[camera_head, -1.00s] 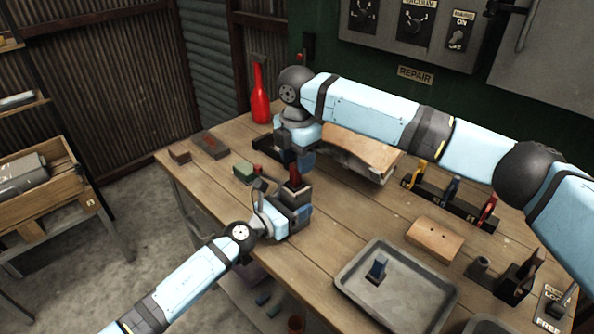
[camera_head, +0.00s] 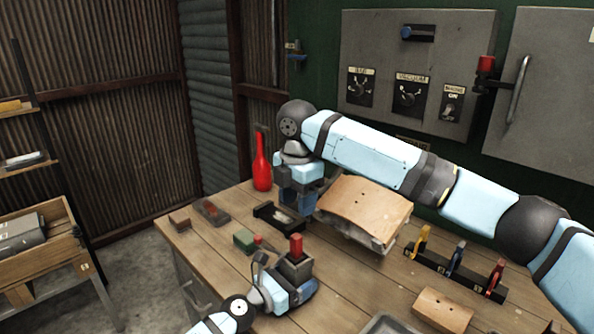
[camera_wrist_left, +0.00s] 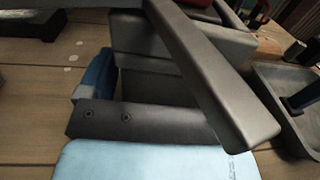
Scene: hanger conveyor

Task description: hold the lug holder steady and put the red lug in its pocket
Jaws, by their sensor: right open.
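The red lug (camera_head: 296,246) stands upright in the top of the grey lug holder (camera_head: 296,267) on the bench; how deep it sits cannot be told. My left gripper (camera_head: 284,287) is low at the holder and appears shut on it. In the left wrist view, a dark finger crosses in front of the grey holder (camera_wrist_left: 140,62), with a bit of the red lug (camera_wrist_left: 201,8) at the top edge. My right gripper (camera_head: 296,203) is open, above and behind the holder, apart from the lug. Its fingertips are partly hidden.
A curved wooden piece (camera_head: 365,208) is close right of my right gripper. A black tray (camera_head: 278,220), green block (camera_head: 244,240) and red bottle (camera_head: 262,165) stand nearby. A rack (camera_head: 430,262) with yellow, blue and red pieces is to the right.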

